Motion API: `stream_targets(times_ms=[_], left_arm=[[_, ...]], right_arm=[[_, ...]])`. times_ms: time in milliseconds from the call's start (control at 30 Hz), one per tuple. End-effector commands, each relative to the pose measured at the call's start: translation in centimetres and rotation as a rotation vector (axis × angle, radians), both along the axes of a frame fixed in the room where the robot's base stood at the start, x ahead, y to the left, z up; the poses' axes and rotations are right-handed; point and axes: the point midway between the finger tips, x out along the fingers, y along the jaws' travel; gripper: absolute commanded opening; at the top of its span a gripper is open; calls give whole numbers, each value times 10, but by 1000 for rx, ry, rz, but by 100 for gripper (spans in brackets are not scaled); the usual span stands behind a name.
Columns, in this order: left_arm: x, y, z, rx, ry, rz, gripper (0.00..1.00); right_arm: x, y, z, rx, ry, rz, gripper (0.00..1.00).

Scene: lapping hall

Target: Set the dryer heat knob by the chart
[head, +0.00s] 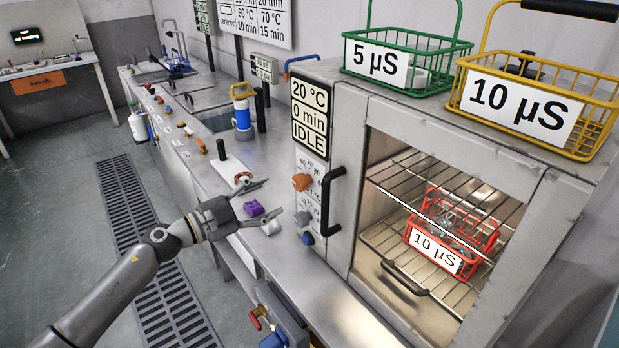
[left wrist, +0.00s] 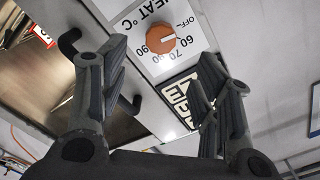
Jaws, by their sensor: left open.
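The orange heat knob (head: 302,182) is on the dryer's front panel, below a display (head: 310,117) reading 20 °C, 0 min, IDLE. In the left wrist view the knob (left wrist: 160,39) sits in a HEAT °C scale marked OFF, 60, 70, 80 and 90; I cannot tell its setting for sure. My left gripper (head: 273,203) is open and empty, to the left of the knob and apart from it. Its fingers (left wrist: 165,78) spread below the knob in the wrist view. The wall chart (head: 257,18) is cut off at the top; its ceramic row shows 60 °C 10 min and 70 °C 15 min.
A red basket (head: 433,251) labelled 10 µS stands inside the dryer (head: 530,190). Green (head: 376,63) and yellow (head: 520,105) baskets stand on top. A grey knob (head: 302,218), a blue button (head: 307,239) and a black handle (head: 328,200) are near the heat knob. A purple object (head: 254,208) shows by my gripper.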

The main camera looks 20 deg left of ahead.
Motion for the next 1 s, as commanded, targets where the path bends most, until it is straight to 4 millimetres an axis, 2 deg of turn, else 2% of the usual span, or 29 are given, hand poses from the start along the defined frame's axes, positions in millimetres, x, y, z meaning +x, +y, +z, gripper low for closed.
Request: stream_targets(times_ms=[200, 300, 433, 600, 733, 1000], left_arm=[[27, -21, 3, -7, -1, 2, 58], [43, -33, 4, -7, -2, 1, 58], [61, -47, 3, -6, -1, 2, 58], [76, -58, 1, -5, 0, 3, 58], [81, -62, 0, -4, 0, 2, 58], [81, -63, 0, -3, 1, 3, 56]], right_arm=[[-29, -1, 8, -3, 40, 0, 0], [-36, -2, 11, -3, 53, 0, 0], [-32, -1, 14, -3, 46, 0, 0], [-15, 0, 16, -1, 21, 1, 0], [-10, 2, 16, 2, 12, 0, 0], [-14, 3, 16, 3, 18, 0, 0]])
